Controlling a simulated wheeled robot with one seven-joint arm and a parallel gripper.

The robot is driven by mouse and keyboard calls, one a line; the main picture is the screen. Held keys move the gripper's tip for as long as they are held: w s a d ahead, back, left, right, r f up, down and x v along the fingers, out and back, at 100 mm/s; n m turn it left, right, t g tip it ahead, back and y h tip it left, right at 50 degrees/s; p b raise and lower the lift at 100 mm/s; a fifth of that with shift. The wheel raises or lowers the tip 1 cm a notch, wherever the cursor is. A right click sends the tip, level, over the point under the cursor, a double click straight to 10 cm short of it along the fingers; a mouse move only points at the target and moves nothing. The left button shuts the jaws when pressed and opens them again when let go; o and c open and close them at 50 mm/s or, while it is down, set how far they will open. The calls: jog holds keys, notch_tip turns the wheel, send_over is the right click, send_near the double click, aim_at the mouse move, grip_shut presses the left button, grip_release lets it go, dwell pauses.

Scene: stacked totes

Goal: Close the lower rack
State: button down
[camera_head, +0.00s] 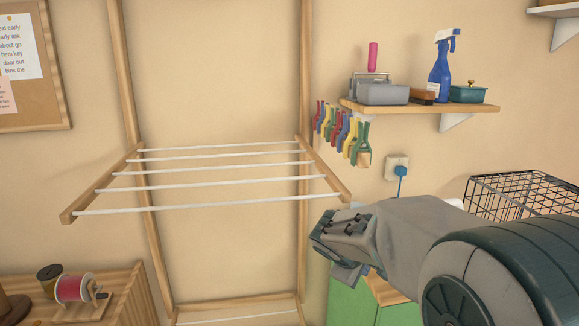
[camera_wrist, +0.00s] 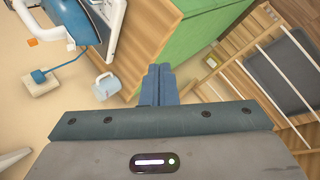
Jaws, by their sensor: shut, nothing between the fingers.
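A tall wooden drying rack stands against the wall. Its upper rack (camera_head: 72,215) is folded out, with several white rods. The lower rack (camera_head: 240,303) shows only in part at the bottom edge of the head view, so its front is cut off. In the wrist view, wooden slats and white rods of a rack (camera_wrist: 262,92) lie to the right of my gripper. My gripper (camera_wrist: 161,72) is shut and empty, apart from the rods. In the head view my wrist is right of the rack, below the upper rack's right front end, and the fingertips are mostly hidden.
A green cabinet (camera_head: 350,304) stands close to my gripper and shows in the wrist view (camera_wrist: 205,32). A wall shelf (camera_head: 480,108) and hanging pegs are above. A wire basket (camera_head: 525,195) is at right. A wooden unit (camera_head: 130,300) with a spool is at lower left.

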jog(key=s+d+m+g+y, duration=0.1)
jog(key=s+m, duration=0.4)
jog(key=s, duration=0.8)
jog(key=shift+s+d+f+m+g+y, duration=0.15)
jog(key=shift+s+f+m+g+y, duration=0.2)
jog(key=shift+g+y, duration=0.4)
jog(key=c, duration=2)
grip_release()
jog(key=s+a+m+y, duration=0.1)
jog(key=s, duration=0.2)
jog(key=s+a+m, duration=0.1)
jog(key=s, duration=0.2)
jog(key=s+f+m+y, duration=0.1)
jog(key=s+m, duration=0.1)
jog(key=s, duration=0.1)
jog(key=shift+s+a+f+g+y, duration=0.1)
jog(key=shift+s+a+g+y, duration=0.2)
jog(key=shift+a+g+y, duration=0.1)
jog(key=o, duration=0.4)
jog(key=shift+s+a, duration=0.1)
jog(key=shift+s, duration=0.05)
jog(key=shift+o, duration=0.2)
jog(key=shift+f, duration=0.1)
